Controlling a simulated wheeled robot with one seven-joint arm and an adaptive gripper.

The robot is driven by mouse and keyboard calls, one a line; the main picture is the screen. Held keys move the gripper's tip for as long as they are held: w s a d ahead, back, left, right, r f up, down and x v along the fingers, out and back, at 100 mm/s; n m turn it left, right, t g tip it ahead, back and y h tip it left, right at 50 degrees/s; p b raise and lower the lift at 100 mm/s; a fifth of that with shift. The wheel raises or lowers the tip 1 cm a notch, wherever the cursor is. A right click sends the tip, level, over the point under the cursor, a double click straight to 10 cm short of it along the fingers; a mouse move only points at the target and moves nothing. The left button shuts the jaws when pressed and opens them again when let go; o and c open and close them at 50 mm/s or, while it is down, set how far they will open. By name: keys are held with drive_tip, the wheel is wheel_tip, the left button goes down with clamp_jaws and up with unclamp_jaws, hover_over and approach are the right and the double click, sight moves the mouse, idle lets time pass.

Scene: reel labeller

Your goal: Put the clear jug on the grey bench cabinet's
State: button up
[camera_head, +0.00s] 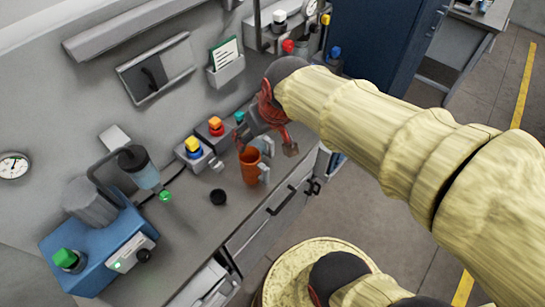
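An orange cup-like vessel (249,167) stands upright near the front edge of the grey bench cabinet (232,210). Pale grey, handle-like parts (265,145) show at its right side and just behind it. I cannot tell whether they belong to it or to a separate clear jug. No other clear jug can be made out. My gripper (268,143), red and dark, is just above and behind the orange vessel. Its fingers are spread apart, with nothing visibly held between them. The arm comes in from the right and hides part of the bench behind.
Button boxes with yellow (193,145) and orange (215,123) tops stand left of the gripper. A black round cap (218,197) lies on the bench. A blue machine (97,247) fills the left end. A dark blue cabinet (385,45) stands behind the arm.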

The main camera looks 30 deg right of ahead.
drive_tip(key=s+a+r, duration=0.2)
drive_tip(key=s+r, duration=0.1)
drive_tip(key=s, duration=0.7)
drive_tip(key=shift+s, duration=0.35)
wheel_tip(320, 180, down, 5)
drive_tip(key=b, duration=0.5)
